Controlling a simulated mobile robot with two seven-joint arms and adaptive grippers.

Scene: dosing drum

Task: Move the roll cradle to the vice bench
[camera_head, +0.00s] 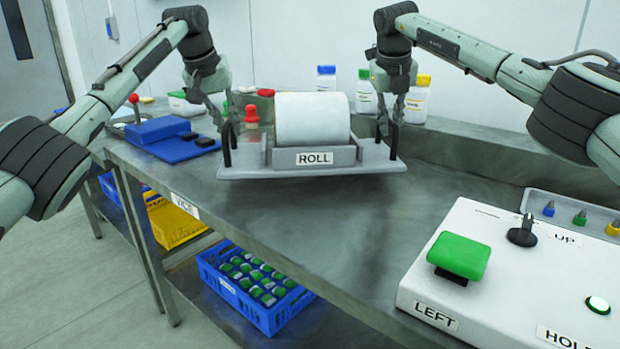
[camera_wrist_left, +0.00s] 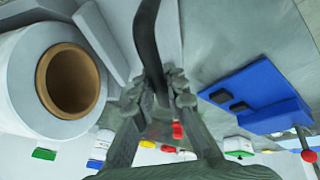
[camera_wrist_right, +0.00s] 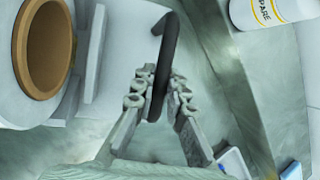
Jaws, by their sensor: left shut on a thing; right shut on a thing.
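The roll cradle (camera_head: 240,172) is a grey tray labelled ROLL with a white roll (camera_head: 312,118) lying in it and a black handle at each end. It looks tilted slightly in the head view, and I cannot tell if it is clear of the bench. My left gripper (camera_head: 222,112) is shut on the left black handle (camera_wrist_left: 148,35). My right gripper (camera_head: 390,112) is shut on the right black handle (camera_wrist_right: 166,55). The vice bench (camera_head: 262,213) is a steel table; a label at its front left edge, partly readable, seems to say VICE.
A blue vice-like device (camera_head: 170,140) with a red-knobbed lever stands left of the cradle. Bottles (camera_head: 326,78) stand behind. A white control box (camera_head: 480,250) with a green pad is at front right. Blue crates (camera_head: 250,290) sit below. Bench surface in front of the cradle is clear.

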